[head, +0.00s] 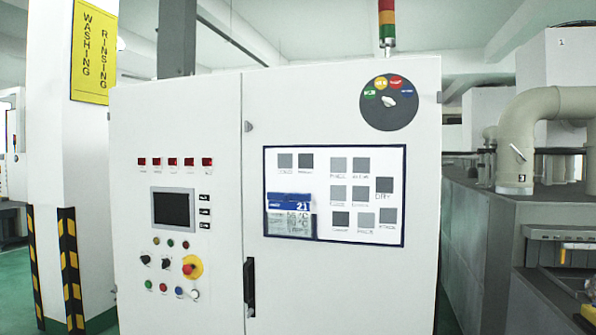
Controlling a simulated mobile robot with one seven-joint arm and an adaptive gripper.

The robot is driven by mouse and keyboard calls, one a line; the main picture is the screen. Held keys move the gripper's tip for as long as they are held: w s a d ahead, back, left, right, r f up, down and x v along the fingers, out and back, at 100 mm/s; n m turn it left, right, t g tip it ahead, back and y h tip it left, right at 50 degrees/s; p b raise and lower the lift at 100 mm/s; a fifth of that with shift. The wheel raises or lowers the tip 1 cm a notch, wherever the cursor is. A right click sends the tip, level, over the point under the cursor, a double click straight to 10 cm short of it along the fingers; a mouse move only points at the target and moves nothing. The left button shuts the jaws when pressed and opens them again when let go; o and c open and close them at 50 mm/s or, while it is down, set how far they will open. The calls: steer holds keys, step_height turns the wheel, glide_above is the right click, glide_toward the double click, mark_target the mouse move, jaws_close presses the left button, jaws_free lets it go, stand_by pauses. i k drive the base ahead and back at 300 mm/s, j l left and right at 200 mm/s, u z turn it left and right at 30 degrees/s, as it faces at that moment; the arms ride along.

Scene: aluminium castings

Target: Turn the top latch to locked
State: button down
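A tall white cabinet (180,112) fills the middle of the head view. A small grey latch (248,126) sits high on the left edge of its right-hand door (340,110), at the seam. It is too small to tell whether it is turned to locked. A black door handle (249,287) is lower on the same edge. My gripper is not in view, and nothing is seen touching the latch.
The left panel holds a screen (174,209), buttons and a red emergency stop (189,268). A round dial (389,102) and a framed board (333,196) are on the door. A pillar (95,160) stands left; grey machinery with a pipe (516,140) stands right.

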mark_target(248, 127)
steer(key=i+j+z, duration=0.1)
steer(key=j, duration=0.45)
steer(key=i+j, duration=0.15)
steer(key=j, duration=0.45)
steer(key=i+j+z, duration=0.15)
steer(key=j, duration=0.4)
steer(key=i+j, duration=0.1)
steer(key=j, duration=0.5)
steer(key=j+z, duration=0.15)
steer(key=j, duration=0.45)
steer(key=i, duration=0.05)
